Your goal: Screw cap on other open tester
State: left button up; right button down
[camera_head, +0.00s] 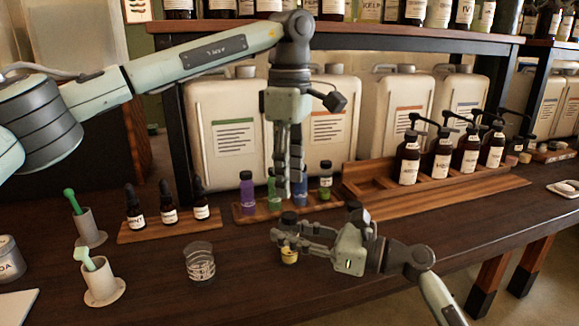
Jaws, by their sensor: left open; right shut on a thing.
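A small yellow tester bottle (289,257) stands at the front of the table, between the fingers of my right gripper (287,240), which is shut on it. A dark cap (289,217) shows at its top; how tightly it sits I cannot tell. My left gripper (289,192) points down behind it, open, at the tester tray (244,216). The tray holds a purple bottle (247,194), a green bottle (271,198), a blue bottle (302,199) and a dark-capped green bottle (325,191). My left fingers partly hide the middle ones, so their tops are unclear.
A glass (200,262) and two cups with green-handled tools (101,283) stand at left. Dropper bottles stand on a wooden tray (150,234). Pump bottles (409,160) stand on a wooden rack at right. White canisters (222,135) line the back. The front right table is clear.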

aim_at(290, 214)
pick_arm(q)
jog(key=n, duration=0.7)
jog(key=shift+r+n, duration=0.35)
jog(key=shift+n, duration=0.05)
jog(key=n, duration=0.4)
jog(key=shift+r, duration=0.2)
jog(key=n, duration=0.5)
jog(key=shift+r, duration=0.15)
jog(key=shift+f, duration=4.05)
jog(key=shift+c, duration=0.5)
